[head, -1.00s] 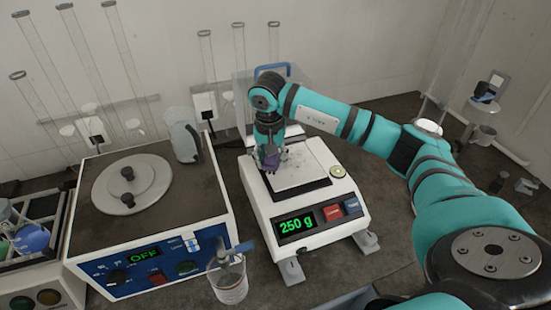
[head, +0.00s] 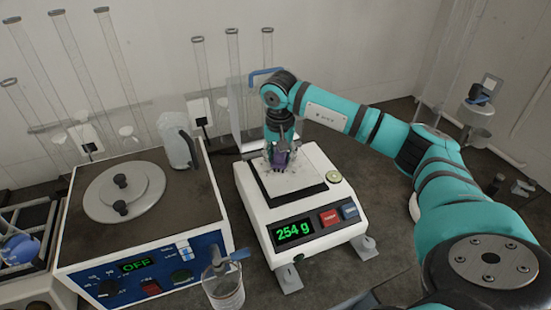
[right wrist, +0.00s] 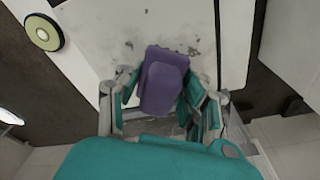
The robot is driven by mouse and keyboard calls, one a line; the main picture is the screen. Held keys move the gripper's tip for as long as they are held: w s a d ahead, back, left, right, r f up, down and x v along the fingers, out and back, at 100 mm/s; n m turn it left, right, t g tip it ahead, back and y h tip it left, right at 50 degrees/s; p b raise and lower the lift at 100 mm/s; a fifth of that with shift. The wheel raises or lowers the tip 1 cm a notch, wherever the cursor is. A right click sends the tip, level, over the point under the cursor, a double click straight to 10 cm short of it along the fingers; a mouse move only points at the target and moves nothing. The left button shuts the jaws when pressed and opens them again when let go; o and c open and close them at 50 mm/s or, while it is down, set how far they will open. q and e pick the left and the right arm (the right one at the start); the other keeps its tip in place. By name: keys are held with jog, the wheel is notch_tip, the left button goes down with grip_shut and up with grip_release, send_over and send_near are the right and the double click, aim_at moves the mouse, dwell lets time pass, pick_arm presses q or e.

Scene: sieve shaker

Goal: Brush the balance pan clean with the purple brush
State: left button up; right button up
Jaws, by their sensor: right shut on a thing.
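The balance (head: 305,225) stands in the middle of the bench, and its green display reads 254 g. Its white square pan (head: 303,180) carries dark specks and smudges, which also show on the pan in the right wrist view (right wrist: 200,22). My right gripper (head: 281,160) is over the back left part of the pan. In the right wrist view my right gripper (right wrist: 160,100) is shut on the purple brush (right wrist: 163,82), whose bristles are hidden. The brush is down at the pan; I cannot tell whether it touches. My left gripper is not in view.
Tall glass cylinders (head: 232,65) stand behind. The bench right of the balance is partly clear.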

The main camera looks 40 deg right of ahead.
aim_at(301, 160)
jog(key=shift+s+d+b, duration=0.1)
jog(key=shift+s+d, duration=0.15)
jog(key=shift+d, duration=0.8)
jog(key=shift+s+d+b, duration=0.15)
jog(key=shift+s+d, duration=0.1)
jog(key=shift+d, duration=0.8)
jog(key=shift+s+d+b, duration=0.1)
jog(key=shift+s+d, duration=0.15)
jog(key=shift+d, duration=0.8)
jog(key=shift+r, duration=0.1)
jog(key=shift+r+p, duration=2.35)
jog(key=shift+r, duration=0.55)
jog(key=shift+r, duration=0.1)
notch_tip(301, 160, up, 3)
jog(key=shift+f+p, duration=0.1)
jog(key=shift+p, duration=1.1)
jog(key=shift+a, duration=0.1)
